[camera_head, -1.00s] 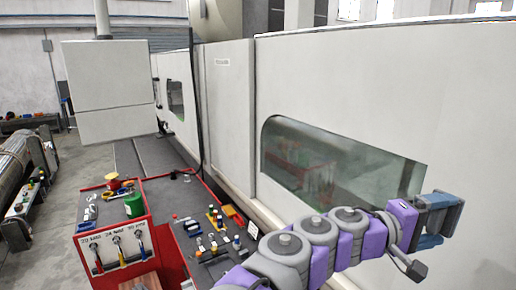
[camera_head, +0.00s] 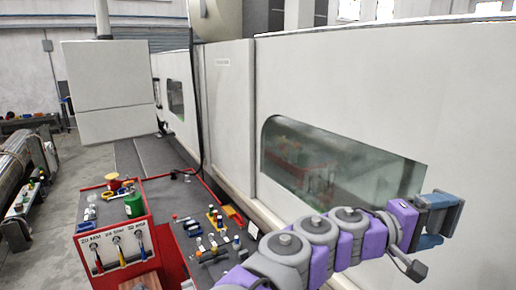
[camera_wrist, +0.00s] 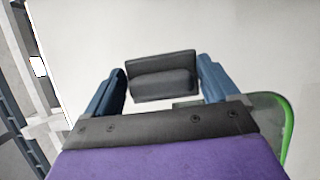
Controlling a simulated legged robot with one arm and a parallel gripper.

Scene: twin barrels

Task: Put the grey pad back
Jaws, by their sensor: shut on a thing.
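My gripper (camera_head: 441,218) is at the far right of the head view, in front of the pale machine wall. In the wrist view, its two blue fingers (camera_wrist: 160,82) are shut on a dark grey block, the grey pad (camera_wrist: 162,78). The pad spans the space between the fingers and touches both sides. It has a flat back plate and a raised lower part. In the head view, the fingers mostly hide the pad. I cannot make out a place for the pad in either view.
A long pale machine (camera_head: 330,85) with a window (camera_head: 335,165) runs behind my arm. A red cart (camera_head: 165,235) with a dark top, small tools and a green can (camera_head: 133,204) stands at lower left. A rack with a metal cylinder (camera_head: 15,165) is at far left. Grey floor (camera_head: 75,190) lies between.

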